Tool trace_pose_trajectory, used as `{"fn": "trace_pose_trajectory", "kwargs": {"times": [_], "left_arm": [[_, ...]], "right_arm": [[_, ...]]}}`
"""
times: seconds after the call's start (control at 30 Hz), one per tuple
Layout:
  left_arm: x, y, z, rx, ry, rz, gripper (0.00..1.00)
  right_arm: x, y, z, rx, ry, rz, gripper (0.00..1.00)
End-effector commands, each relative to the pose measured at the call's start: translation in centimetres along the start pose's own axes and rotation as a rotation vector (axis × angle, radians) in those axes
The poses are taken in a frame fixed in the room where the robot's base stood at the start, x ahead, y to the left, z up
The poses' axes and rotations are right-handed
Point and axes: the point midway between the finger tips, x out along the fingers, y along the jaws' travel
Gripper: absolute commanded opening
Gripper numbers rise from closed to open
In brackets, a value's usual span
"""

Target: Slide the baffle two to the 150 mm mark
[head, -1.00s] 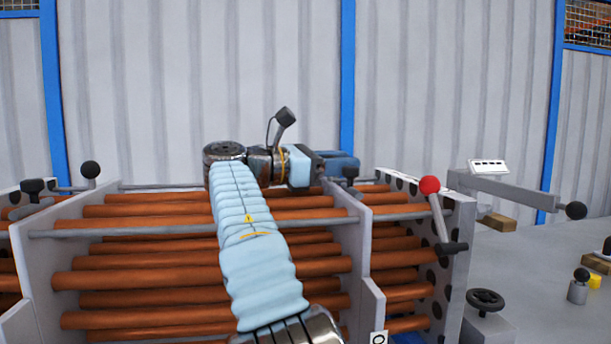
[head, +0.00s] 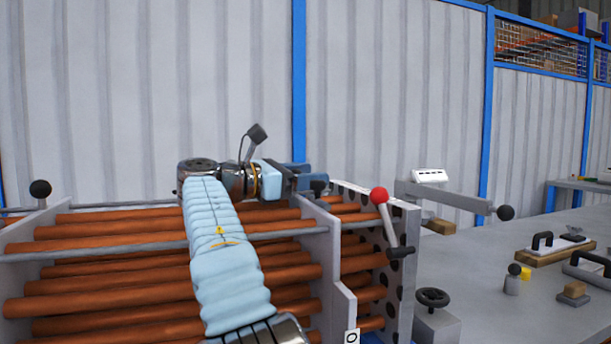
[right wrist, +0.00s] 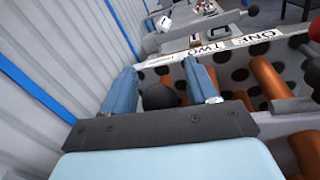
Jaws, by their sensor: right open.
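A pale upright baffle plate (head: 325,250) stands across the copper tubes in the head view, with a black ball knob (head: 319,187) at its top. A tag with the letter O (head: 350,338) is low on it; I take it for baffle two, but cannot read its whole label. My right gripper (head: 306,179) is at that knob. In the right wrist view, its blue fingers (right wrist: 160,72) are open, one on each side of a black ball (right wrist: 160,96). A white strip reads ONE (right wrist: 257,43) and TWO (right wrist: 207,54). I cannot read the 150 mm mark. My left gripper is out of view.
A perforated end plate (head: 402,285) stands right of the baffle, with a red-knobbed lever (head: 380,205) in front. Another knob (head: 40,188) stands at the left. A handwheel (head: 432,298) and the grey bench (head: 470,270) with loose tools lie to the right.

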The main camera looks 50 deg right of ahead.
Motion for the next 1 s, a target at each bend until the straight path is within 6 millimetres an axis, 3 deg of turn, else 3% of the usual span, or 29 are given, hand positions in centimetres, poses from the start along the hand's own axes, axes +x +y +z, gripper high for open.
{"fn": "trace_pose_trajectory", "kwargs": {"times": [0.17,0.5,0.7,1.0], "left_arm": [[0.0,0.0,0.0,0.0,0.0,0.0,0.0],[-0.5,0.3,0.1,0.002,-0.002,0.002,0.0],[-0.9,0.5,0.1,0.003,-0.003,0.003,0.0],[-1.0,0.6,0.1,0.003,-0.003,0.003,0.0]], "right_arm": [[-1.1,0.1,-0.1,0.0,0.0,0.002,0.58],[-8.9,0.1,0.1,0.0,-0.001,0.004,0.58],[-12.5,0.1,0.1,0.0,-0.002,0.002,0.58],[-13.8,0.0,0.0,0.0,0.0,0.0,0.58]]}}
